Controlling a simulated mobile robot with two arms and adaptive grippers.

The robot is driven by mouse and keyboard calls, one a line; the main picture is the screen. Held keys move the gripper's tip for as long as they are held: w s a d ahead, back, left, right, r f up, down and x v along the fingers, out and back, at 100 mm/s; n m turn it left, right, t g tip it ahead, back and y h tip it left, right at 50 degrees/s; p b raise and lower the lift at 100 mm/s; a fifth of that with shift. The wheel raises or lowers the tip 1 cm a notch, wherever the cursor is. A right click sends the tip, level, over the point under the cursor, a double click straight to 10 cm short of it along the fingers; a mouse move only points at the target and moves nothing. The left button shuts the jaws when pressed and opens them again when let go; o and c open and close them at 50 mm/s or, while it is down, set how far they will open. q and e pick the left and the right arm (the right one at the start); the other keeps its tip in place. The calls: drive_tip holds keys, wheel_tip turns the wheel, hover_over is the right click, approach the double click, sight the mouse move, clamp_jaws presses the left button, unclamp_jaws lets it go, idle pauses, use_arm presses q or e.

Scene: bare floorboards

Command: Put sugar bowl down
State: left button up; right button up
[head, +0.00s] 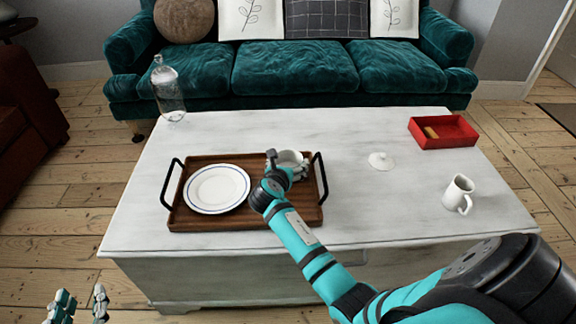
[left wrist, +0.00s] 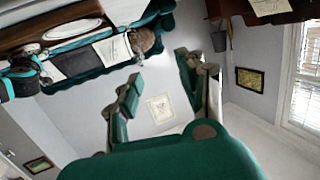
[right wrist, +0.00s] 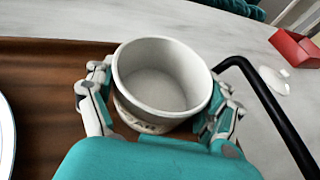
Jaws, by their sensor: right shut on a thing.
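The sugar bowl (head: 289,159) is white, round and lidless, and it is over the right part of the wooden tray (head: 246,221). In the right wrist view the sugar bowl (right wrist: 165,75) is upright and looks empty, with partly hidden lettering on its side. My right gripper (head: 286,170) is shut on it, with fingers on both sides. I cannot tell whether its base touches the tray. A white lid (head: 381,161) lies on the table to the right of the tray. My left gripper (head: 78,305) is open and empty, low at the left; its fingers (left wrist: 160,100) also show in the left wrist view.
A white plate (head: 217,188) with a blue rim is on the tray's left part. The black tray handle (head: 321,178) is close right of the bowl. A white jug (head: 459,194), red box (head: 443,131) and glass bottle (head: 168,92) stand on the white table (head: 370,225).

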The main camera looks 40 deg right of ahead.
drive_tip(key=shift+f, duration=0.1)
use_arm(q)
drive_tip(key=shift+f, duration=0.1)
use_arm(e)
drive_tip(key=o, duration=1.1)
drive_tip(key=shift+o, duration=0.2)
drive_tip(key=shift+s+a+r, duration=0.1)
drive_tip(key=shift+a+r, duration=0.05)
drive_tip(key=shift+r, duration=0.05)
drive_tip(key=p+v, duration=0.2)
drive_tip(key=v, duration=0.3)
drive_tip(key=shift+s+a+r, duration=0.1)
drive_tip(key=shift+r, duration=0.05)
use_arm(q)
drive_tip(key=s+a+f+g+y+p, duration=0.1)
drive_tip(key=s+a+f+g, duration=0.1)
drive_tip(key=s+f+g, duration=0.3)
drive_tip(key=s+a+f+g+y+p, duration=0.1)
drive_tip(key=s+a+f+g+y, duration=0.1)
drive_tip(key=s+f+g, duration=0.4)
drive_tip(key=s+a+f, duration=0.1)
drive_tip(key=s, duration=0.2)
drive_tip(key=shift+s+a+f+n, duration=0.15)
drive_tip(key=shift+s+a+n, duration=0.05)
drive_tip(key=shift+a+n, duration=0.15)
use_arm(e)
drive_tip(key=v, duration=0.6)
drive_tip(key=shift+s+a, duration=0.1)
drive_tip(key=shift+s, duration=0.05)
